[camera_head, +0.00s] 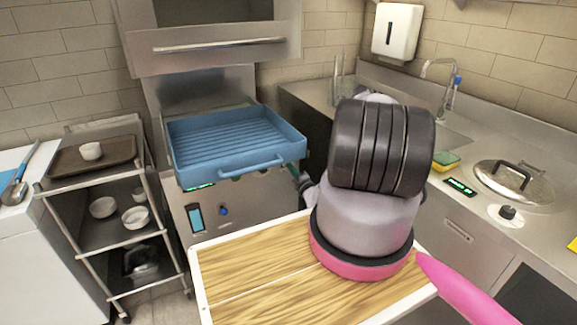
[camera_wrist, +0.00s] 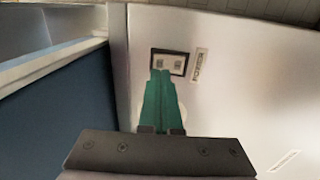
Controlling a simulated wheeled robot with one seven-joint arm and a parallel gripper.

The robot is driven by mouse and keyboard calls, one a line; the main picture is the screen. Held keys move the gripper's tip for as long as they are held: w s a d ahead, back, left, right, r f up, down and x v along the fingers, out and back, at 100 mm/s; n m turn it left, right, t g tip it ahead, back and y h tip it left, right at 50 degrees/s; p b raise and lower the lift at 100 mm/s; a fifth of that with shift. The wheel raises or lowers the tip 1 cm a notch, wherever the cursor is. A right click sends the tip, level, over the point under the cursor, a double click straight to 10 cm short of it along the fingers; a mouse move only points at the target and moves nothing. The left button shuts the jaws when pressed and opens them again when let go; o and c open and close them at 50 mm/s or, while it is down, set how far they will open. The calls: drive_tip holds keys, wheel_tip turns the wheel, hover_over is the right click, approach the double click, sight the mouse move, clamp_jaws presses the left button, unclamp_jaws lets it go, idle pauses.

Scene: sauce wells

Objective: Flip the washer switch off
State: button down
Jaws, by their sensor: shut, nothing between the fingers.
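The washer (camera_head: 255,205) is the steel machine at the back, with its hood raised and a small control panel on its front. In the wrist view, the switch (camera_wrist: 168,63) is a small pale rocker in a dark frame on a pale panel, beside a POWER label (camera_wrist: 198,64). Its on or off position is too small to tell. My gripper (camera_wrist: 162,72) has green fingers, shut together and empty, with the tips at the switch's lower edge. I cannot tell whether they touch it. In the head view, my arm hides most of the gripper, and I cannot make out the switch.
A blue rack (camera_head: 285,133) sits on the washer and juts forward. A steel cart (camera_head: 72,172) with bowls stands at left. A wooden-topped board (camera_head: 250,280) lies below my arm. A counter with a sink and a lidded pot (camera_head: 510,178) runs along the right.

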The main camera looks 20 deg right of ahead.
drive_tip(key=shift+w+r, duration=0.15)
drive_tip(key=shift+w, duration=1.05)
